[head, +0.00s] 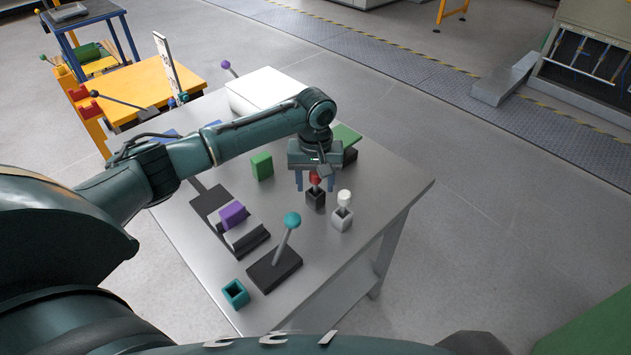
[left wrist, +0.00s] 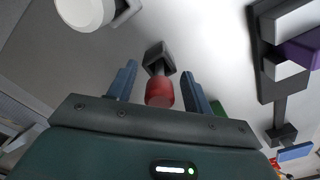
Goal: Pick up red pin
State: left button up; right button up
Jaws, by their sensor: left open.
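The red pin (head: 316,178) stands upright in a small black holder (head: 316,199) on the grey metal table. My left gripper (head: 314,187) is above it, pointing down, with its fingers open on either side of the red head. In the left wrist view the red pin (left wrist: 159,92) lies between the two blue fingers of my left gripper (left wrist: 162,77), with gaps on both sides. The black holder (left wrist: 157,57) shows just beyond it. My right gripper is not in view.
A white pin (head: 344,197) in a grey holder stands close to the right. A teal-knobbed lever (head: 292,220), a purple block (head: 233,215), a green block (head: 262,166) and a teal open box (head: 235,293) are also on the table (head: 330,262). The table's right side is clear.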

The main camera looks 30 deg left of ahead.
pick_arm(q)
jog(key=shift+f, duration=0.15)
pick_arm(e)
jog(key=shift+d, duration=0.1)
pick_arm(q)
jog(key=c, duration=1.1)
jog(key=shift+o, duration=0.2)
notch_tip(320, 180, up, 10)
jog(key=shift+f+p, duration=0.1)
jog(key=shift+p, duration=0.3)
jog(key=shift+r+p, duration=0.45)
jog(key=shift+r, duration=0.2)
notch_tip(320, 180, up, 6)
jog(key=p, duration=0.6)
jog(key=s+d+m+b, duration=0.1)
jog(key=s+d+m, duration=0.4)
jog(key=s, duration=0.8)
jog(key=shift+d+r, duration=0.35)
jog(key=shift+d, duration=0.05)
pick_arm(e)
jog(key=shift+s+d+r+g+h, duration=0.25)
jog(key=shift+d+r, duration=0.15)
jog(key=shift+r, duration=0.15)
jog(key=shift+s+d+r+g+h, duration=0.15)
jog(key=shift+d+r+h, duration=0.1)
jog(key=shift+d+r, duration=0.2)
